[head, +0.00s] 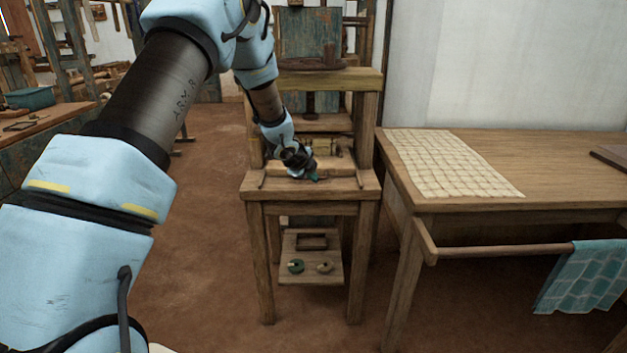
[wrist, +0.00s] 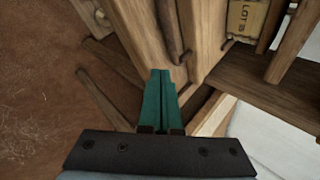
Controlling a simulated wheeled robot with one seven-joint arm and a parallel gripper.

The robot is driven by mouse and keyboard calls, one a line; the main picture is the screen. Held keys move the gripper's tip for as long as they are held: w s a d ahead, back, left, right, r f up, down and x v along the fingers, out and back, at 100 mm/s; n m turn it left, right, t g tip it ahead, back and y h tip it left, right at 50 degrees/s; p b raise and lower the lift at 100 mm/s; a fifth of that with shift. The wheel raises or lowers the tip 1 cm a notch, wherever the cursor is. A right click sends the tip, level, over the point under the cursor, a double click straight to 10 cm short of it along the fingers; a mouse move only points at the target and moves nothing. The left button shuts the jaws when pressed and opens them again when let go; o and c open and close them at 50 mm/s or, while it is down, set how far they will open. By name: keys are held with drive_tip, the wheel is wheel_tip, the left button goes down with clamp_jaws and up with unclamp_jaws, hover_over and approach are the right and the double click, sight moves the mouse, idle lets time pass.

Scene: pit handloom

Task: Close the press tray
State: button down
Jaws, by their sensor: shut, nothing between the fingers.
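The press tray (head: 338,162) is a pale wooden tray at the lower opening of the wooden press, partly hidden by my arm in the head view. It seems to stand out toward the front over the press table; how far, I cannot tell. In the wrist view its wooden front (wrist: 205,38) shows just past my fingertips. A tan block marked LOT B (wrist: 246,18) sits behind that front. My gripper (head: 315,178) is at the tray's front. Its green fingers (wrist: 160,74) are together and empty, close to the wood; contact is unclear.
The press table (head: 312,190) has a low shelf (head: 310,268) with small items. To the right stands a wooden table (head: 480,165) with a checked cloth (head: 445,162); a teal cloth (head: 585,280) hangs from its rail. A workbench is at far left. Bare floor (head: 200,260) lies left of the press.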

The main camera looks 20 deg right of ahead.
drive_tip(key=v, duration=0.8)
drive_tip(key=s+a+r+n+y+p, duration=0.1)
drive_tip(key=a+r+n+y, duration=0.1)
drive_tip(key=a+n, duration=0.45)
drive_tip(key=s+a+r+n+y+p, duration=0.1)
drive_tip(key=a+r+n+y, duration=0.15)
drive_tip(key=a, duration=0.75)
drive_tip(key=s+a+r+n+y+p, duration=0.1)
drive_tip(key=a+r+n+p, duration=0.1)
drive_tip(key=a+n, duration=0.45)
drive_tip(key=s+a+r+n+g+y+p, duration=0.1)
drive_tip(key=s+a+r+n+g+p, duration=0.1)
drive_tip(key=s+a+n, duration=1)
drive_tip(key=s+a+r+g, duration=0.1)
drive_tip(key=s+a, duration=0.2)
drive_tip(key=s, duration=0.2)
